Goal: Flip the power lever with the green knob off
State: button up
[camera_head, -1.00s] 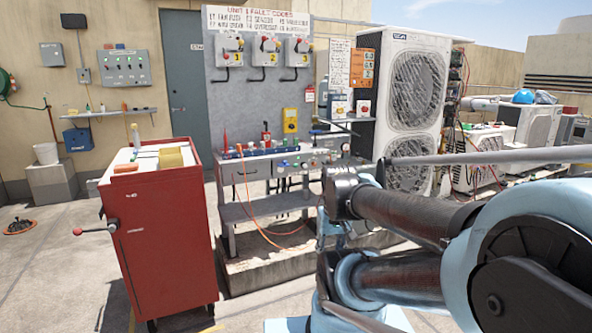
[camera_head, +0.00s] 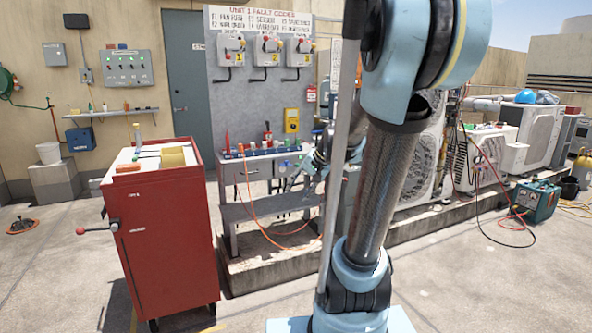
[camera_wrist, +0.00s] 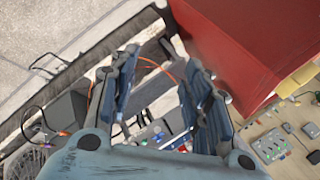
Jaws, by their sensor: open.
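Three grey switch boxes, numbered 1 (camera_head: 231,51), 2 (camera_head: 266,51) and 3 (camera_head: 298,51), hang in a row on the grey panel, with small levers and coloured knobs. A grey control box (camera_head: 127,68) with small knobs or lights is on the wall at left. I cannot make out for certain which lever has a green knob. My gripper (camera_wrist: 161,66) is open and empty in the wrist view, with the workbench and its small coloured items beyond the fingers. In the head view my arm mostly hides it, near the bench's right end.
A red tool cabinet (camera_head: 165,235) with a red-knobbed side handle stands at left front. The workbench (camera_head: 262,172) below the panel carries several small items, and an orange cable hangs from it. Condenser units stand at right. The floor at right front (camera_head: 480,285) is clear.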

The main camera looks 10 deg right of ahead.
jog(key=w+d+m+t+y, duration=0.2)
jog(key=w+m+t+y, duration=0.4)
jog(key=w, duration=2.4)
jog(key=m+t+h, duration=0.3)
jog(key=m+t, duration=0.2)
jog(key=m, duration=0.6)
send_near(297, 164)
jog(key=x, duration=0.7)
jog(key=f+x, duration=0.1)
jog(key=x, duration=0.2)
jog(key=shift+w+d+f, duration=0.1)
jog(key=shift+w, duration=0.4)
